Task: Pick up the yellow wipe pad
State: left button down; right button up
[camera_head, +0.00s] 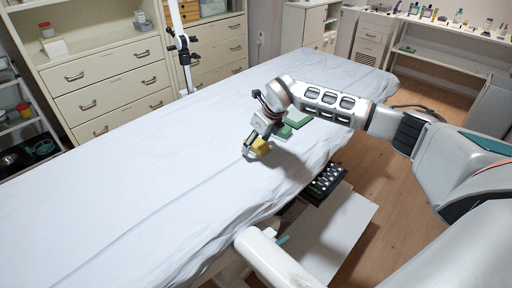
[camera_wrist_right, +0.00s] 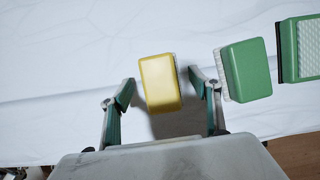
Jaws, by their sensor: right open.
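The yellow wipe pad (camera_head: 261,146) lies on the white sheet of the couch (camera_head: 120,200). In the right wrist view the yellow wipe pad (camera_wrist_right: 160,83) is a rounded yellow block with a pale underside. My right gripper (camera_head: 251,146) is above the couch at the pad. In the right wrist view its fingers (camera_wrist_right: 162,90) are open, one on each side of the pad, with a gap on both sides. The head view does not show clearly how high the fingertips are above the sheet. My left gripper is not in view.
A green pad (camera_wrist_right: 245,70) lies close to the right finger, and a green item with a white textured face (camera_wrist_right: 309,48) lies further right, near the couch edge. A black tray (camera_head: 325,182) sits below the couch edge. The couch's left half is clear.

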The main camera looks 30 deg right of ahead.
aim_at(256, 142)
jog(key=shift+w+f, duration=0.1)
jog(key=c, duration=1.2)
notch_tip(256, 142, up, 20)
jog(key=shift+r+p, duration=0.1)
jog(key=shift+p, duration=0.75)
jog(key=shift+o, duration=0.7)
